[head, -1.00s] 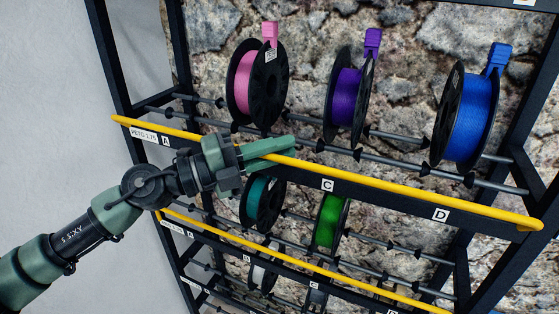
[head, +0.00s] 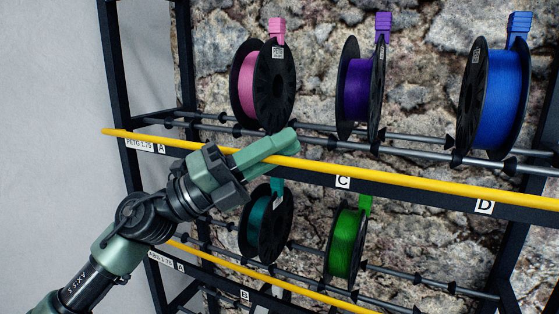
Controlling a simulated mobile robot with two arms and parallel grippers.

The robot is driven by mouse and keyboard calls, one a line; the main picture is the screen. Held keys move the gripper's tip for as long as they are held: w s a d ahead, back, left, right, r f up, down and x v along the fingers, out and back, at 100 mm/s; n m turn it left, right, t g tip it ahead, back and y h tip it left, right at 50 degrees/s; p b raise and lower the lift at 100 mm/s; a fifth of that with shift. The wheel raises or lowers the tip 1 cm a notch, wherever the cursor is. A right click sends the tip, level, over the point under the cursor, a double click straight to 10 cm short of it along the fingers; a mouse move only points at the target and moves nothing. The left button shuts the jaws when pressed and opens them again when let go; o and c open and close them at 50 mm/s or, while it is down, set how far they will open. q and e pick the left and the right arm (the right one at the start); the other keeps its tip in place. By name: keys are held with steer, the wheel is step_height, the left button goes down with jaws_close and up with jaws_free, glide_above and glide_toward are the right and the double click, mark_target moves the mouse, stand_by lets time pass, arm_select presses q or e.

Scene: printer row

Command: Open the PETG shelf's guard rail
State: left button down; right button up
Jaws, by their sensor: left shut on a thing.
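The PETG shelf's guard rail (head: 420,183) is a long yellow bar across the front of the upper shelf. It runs just above the dark shelf beam (head: 400,193), which bears a PETG 1.75 label (head: 139,144) and slot letters. My left gripper (head: 284,152) reaches in from the lower left and is shut on the rail, left of the letter C. Its green fingers cover a short piece of the bar and the letter behind. The rail's right end is outside the picture. My right gripper is not in view.
Pink (head: 248,84), purple (head: 357,88) and blue (head: 498,90) spools stand on the rods behind the rail. Teal (head: 258,221) and green (head: 342,243) spools sit on the shelf below, behind another yellow rail (head: 228,266). A stone wall (head: 430,60) is behind.

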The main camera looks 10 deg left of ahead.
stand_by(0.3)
arm_select(q)
steer(key=c, duration=1.5)
jaws_free()
steer(key=shift+d, duration=0.2)
steer(key=shift+o, duration=0.2)
steer(key=b+v, duration=0.3)
steer(key=v, duration=0.4)
steer(key=shift+s+a+f+b, duration=0.15)
steer(key=shift+a+b, duration=0.15)
steer(key=shift+a, duration=0.05)
